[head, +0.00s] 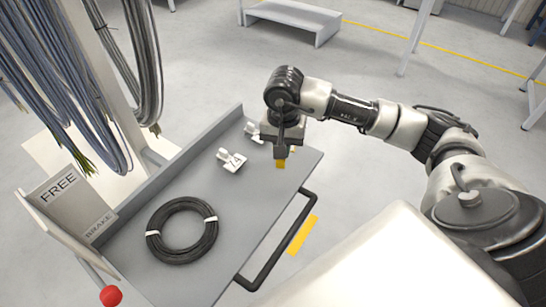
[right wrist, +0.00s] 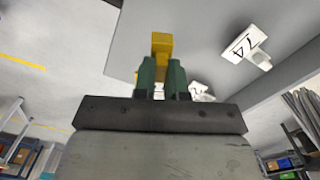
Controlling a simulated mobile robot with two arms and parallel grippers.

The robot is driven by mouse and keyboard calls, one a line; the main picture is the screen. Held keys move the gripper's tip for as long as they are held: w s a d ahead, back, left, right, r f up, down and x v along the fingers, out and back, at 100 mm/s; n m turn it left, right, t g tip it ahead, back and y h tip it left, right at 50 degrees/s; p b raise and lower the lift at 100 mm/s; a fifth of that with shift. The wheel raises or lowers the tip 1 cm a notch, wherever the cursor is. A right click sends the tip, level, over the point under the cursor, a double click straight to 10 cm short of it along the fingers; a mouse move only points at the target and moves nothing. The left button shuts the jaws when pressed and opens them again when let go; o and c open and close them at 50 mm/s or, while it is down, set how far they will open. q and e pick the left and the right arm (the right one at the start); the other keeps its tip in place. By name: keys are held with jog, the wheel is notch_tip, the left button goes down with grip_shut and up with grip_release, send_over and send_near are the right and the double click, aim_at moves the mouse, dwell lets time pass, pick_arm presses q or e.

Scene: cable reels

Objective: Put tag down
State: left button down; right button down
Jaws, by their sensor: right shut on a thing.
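My right gripper (head: 281,152) is over the far right end of the grey cart tray (head: 175,275), pointing down. It is shut on a small yellow piece (head: 281,163), seemingly the tag; no writing on it is readable. In the right wrist view the yellow piece (right wrist: 160,42) sticks out between the green fingers (right wrist: 161,75). I cannot tell whether it touches the tray. A white tag marked 74 (head: 231,160) lies on the tray left of the gripper, and also shows in the right wrist view (right wrist: 243,43). Another white tag (head: 252,130) is partly hidden behind the gripper. My left gripper is out of view.
A black cable coil (head: 154,240) with white ties lies on the near part of the tray. A raised wall edges the tray's left side, with a black handle (head: 285,243) at right. Cables (head: 60,85) hang at left above a FREE/BRAKE sign (head: 72,205) and red knob (head: 111,296).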

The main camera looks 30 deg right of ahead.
jog(key=shift+w+a+f, duration=0.45)
jog(key=shift+w+a, duration=0.05)
jog(key=shift+w, duration=0.1)
notch_tip(320, 180, down, 4)
jog(key=shift+f+p, duration=0.1)
jog(key=shift+p, duration=0.3)
jog(key=shift+f, duration=0.1)
jog(key=c, duration=1.6)
grip_release()
jog(key=shift+c, duration=0.2)
jog(key=o, duration=0.5)
jog(key=shift+c, duration=0.2)
jog(key=shift+r, duration=0.2)
notch_tip(320, 180, up, 12)
jog(key=b, duration=0.1)
